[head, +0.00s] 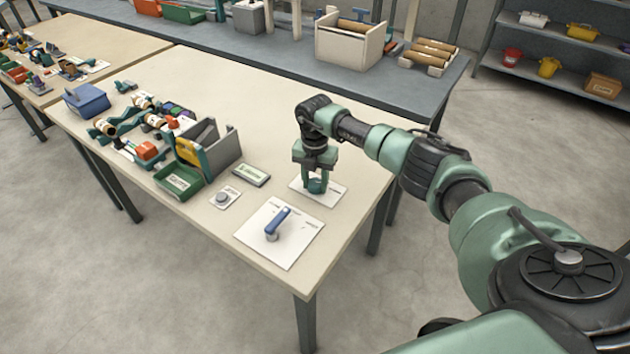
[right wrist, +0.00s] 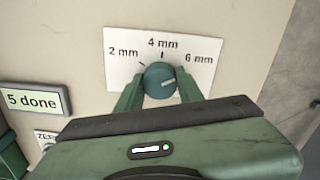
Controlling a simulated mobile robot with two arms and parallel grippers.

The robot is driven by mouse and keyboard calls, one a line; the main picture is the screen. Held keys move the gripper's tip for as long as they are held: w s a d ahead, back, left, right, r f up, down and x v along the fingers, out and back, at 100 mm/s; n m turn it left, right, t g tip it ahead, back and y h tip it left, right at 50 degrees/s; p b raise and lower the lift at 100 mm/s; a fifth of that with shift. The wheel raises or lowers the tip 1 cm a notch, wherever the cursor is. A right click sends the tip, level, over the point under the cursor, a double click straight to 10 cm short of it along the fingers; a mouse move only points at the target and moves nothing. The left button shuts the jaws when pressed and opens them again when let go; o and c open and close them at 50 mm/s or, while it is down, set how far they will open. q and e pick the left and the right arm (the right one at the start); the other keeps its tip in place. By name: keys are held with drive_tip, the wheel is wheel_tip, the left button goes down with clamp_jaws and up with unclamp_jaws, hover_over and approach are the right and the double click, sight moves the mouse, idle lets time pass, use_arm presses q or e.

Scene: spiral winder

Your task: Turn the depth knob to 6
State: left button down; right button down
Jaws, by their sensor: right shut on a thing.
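The depth knob (right wrist: 160,80) is a round teal knob on a white plate (right wrist: 208,50) printed 2 mm, 4 mm and 6 mm. Its pale pointer line aims right and slightly up, roughly toward the 6 mm mark; I cannot tell whether it lines up exactly. My right gripper (right wrist: 158,92) is shut on the knob, one finger on each side. In the head view the right gripper (head: 316,184) points down at the plate (head: 334,192) and hides most of the knob. My left gripper is not in view.
A display reading "5 done" (right wrist: 34,100) lies left of the plate. A small plate with a round grey button (head: 222,198) and a white plate with a blue lever (head: 278,222) are nearby. A green tray (head: 180,182) and grey holder (head: 222,148) stand further left.

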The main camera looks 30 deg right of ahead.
sight(315, 182)
drive_tip(key=shift+r, duration=0.1)
idle(0.3)
drive_tip(key=c, duration=0.9)
unclamp_jaws()
wheel_tip(315, 182, up, 8)
drive_tip(key=shift+f+b, duration=0.1)
drive_tip(key=shift+b, duration=0.55)
